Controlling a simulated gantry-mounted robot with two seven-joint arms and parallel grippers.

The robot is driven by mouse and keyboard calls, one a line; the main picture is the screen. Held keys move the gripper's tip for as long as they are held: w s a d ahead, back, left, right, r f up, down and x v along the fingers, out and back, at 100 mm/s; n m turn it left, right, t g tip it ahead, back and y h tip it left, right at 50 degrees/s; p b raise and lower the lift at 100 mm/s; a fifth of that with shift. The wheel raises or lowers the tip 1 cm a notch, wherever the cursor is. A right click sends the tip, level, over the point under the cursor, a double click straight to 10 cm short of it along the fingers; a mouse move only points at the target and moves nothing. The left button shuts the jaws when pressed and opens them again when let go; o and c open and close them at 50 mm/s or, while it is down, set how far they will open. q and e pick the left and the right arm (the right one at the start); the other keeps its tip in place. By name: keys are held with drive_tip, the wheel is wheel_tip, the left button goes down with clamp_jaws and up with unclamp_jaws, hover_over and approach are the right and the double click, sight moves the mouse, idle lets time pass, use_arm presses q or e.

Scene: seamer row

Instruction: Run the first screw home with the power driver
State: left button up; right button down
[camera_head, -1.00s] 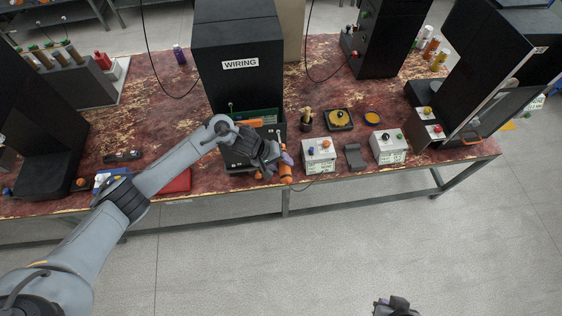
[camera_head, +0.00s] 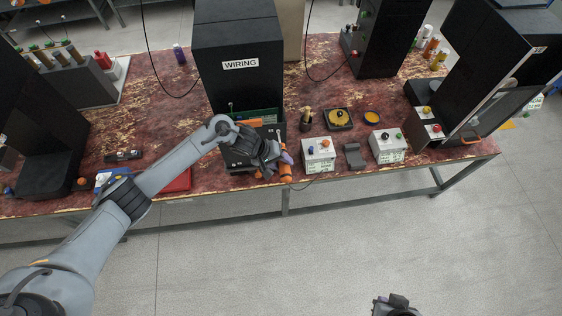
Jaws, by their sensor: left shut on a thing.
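My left gripper (camera_head: 283,161) is at the front right corner of the black wiring station (camera_head: 237,62), shut on an orange tool that looks like the power driver (camera_head: 286,173). The driver is partly hidden by the gripper and sits near the table's front edge. A green board (camera_head: 258,115) shows in the station's opening, partly covered by my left arm. I cannot make out any screw or the driver's tip. My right gripper (camera_head: 396,305) is at the bottom edge, out over the floor and cut off; its fingers do not show clearly.
Two white button boxes (camera_head: 319,158) (camera_head: 388,149) stand right of the driver, with a small dark stand (camera_head: 354,156) between them. A dark cup (camera_head: 306,123) and a yellow round part (camera_head: 339,118) are behind. A red item (camera_head: 180,182) lies left of the station, beneath my arm.

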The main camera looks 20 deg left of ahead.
sight(284, 176)
use_arm(q)
drive_tip(key=shift+w+a, duration=0.2)
drive_tip(key=shift+w, duration=0.15)
idle(1.3)
drive_tip(key=shift+r, duration=0.1)
drive_tip(key=shift+s+d+r+p, duration=0.15)
drive_tip(key=shift+s+d+p, duration=0.25)
drive_tip(key=shift+p, duration=0.5)
drive_tip(key=shift+s+d+p, duration=0.55)
drive_tip(key=shift+s+p, duration=0.35)
drive_tip(key=shift+s, duration=0.05)
drive_tip(key=shift+s+d+p, duration=0.5)
drive_tip(key=shift+s+p, duration=0.4)
drive_tip(key=shift+s+d+f+p, duration=0.2)
drive_tip(key=shift+s+p, duration=0.1)
drive_tip(key=shift+s, duration=0.05)
